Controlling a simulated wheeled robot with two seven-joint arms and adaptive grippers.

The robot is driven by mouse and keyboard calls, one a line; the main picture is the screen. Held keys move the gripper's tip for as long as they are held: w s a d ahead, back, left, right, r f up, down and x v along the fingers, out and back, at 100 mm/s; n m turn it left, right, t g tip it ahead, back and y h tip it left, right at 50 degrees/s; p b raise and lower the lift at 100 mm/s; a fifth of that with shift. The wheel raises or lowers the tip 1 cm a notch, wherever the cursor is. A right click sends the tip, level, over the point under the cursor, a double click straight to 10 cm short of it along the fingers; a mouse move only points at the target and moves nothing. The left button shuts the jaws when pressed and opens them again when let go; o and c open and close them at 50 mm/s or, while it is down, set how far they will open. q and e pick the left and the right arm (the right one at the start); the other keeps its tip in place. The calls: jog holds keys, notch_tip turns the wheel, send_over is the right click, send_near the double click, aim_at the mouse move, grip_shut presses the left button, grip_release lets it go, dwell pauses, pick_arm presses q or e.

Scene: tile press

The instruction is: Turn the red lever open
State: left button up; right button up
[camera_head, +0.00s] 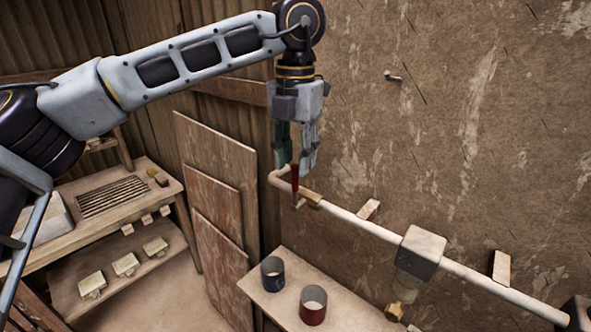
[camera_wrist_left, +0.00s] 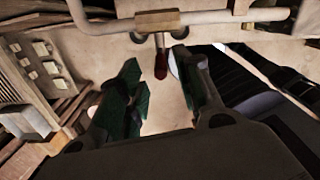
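The red lever (camera_head: 295,178) stands out from a brass valve (camera_head: 311,197) on the pale wall pipe (camera_head: 350,218). In the head view it points up toward my left gripper (camera_head: 296,160), which reaches down from above. In the left wrist view the red lever (camera_wrist_left: 161,66) lies between the tips of the open left gripper (camera_wrist_left: 157,72), with clear gaps on both sides. The brass valve (camera_wrist_left: 157,20) shows above it there. I cannot tell how deep the lever sits between the fingers. My right gripper is not in view.
A grey block (camera_head: 421,252) and brass tap (camera_head: 403,290) sit farther right on the pipe. A dark cup (camera_head: 273,281) and red cup (camera_head: 313,313) stand on a bench (camera_head: 262,304) below. Boards (camera_head: 216,190) lean at the left. The wall (camera_head: 450,120) is close behind.

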aim_at(295, 188)
pick_arm(q)
jog(key=shift+f, duration=1.75)
grip_shut()
